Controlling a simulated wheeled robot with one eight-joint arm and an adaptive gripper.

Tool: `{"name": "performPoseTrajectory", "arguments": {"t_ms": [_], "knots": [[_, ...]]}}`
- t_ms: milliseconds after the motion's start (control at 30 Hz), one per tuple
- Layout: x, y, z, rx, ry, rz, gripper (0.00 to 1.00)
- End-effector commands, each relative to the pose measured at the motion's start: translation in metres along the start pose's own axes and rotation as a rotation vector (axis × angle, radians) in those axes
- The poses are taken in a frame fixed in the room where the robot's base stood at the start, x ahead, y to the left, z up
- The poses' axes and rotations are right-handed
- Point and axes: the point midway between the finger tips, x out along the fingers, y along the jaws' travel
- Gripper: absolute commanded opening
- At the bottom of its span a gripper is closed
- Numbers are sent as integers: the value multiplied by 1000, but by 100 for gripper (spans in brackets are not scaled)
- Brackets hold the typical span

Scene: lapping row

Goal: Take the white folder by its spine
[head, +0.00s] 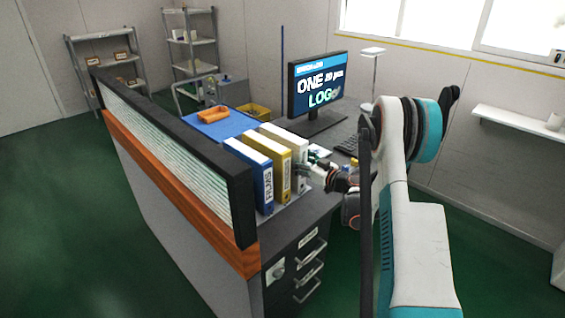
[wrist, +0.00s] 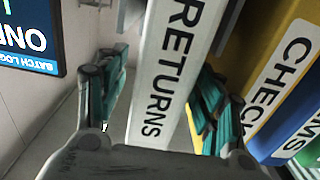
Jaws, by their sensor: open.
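The white folder (head: 298,150) stands upright at the right end of a row of folders on the desk. In the wrist view its white spine (wrist: 172,70), lettered RETURNS, runs between my two fingers. My gripper (wrist: 158,88) is open, with one finger on each side of the spine. The right finger reaches into the narrow space between the white folder and the yellow folder (wrist: 285,60). Whether either finger touches the spine cannot be told. In the head view my gripper (head: 317,163) is at the spine and covers part of it.
The yellow folder and a blue folder (head: 263,178) stand close beside the white one. A partition (head: 180,165) runs along the left of the desk. A monitor (head: 317,85), a blue mat (head: 220,126) with an orange tray (head: 212,114) and a keyboard (head: 347,145) are behind.

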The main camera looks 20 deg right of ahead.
Motion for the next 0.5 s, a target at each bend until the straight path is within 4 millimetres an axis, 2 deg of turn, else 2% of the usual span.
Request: {"name": "performPoseTrajectory", "arguments": {"t_ms": [300, 500], "knots": [[6, 0, -1, 0, 0, 1, 62], [6, 0, -1, 0, 0, 1, 16]]}}
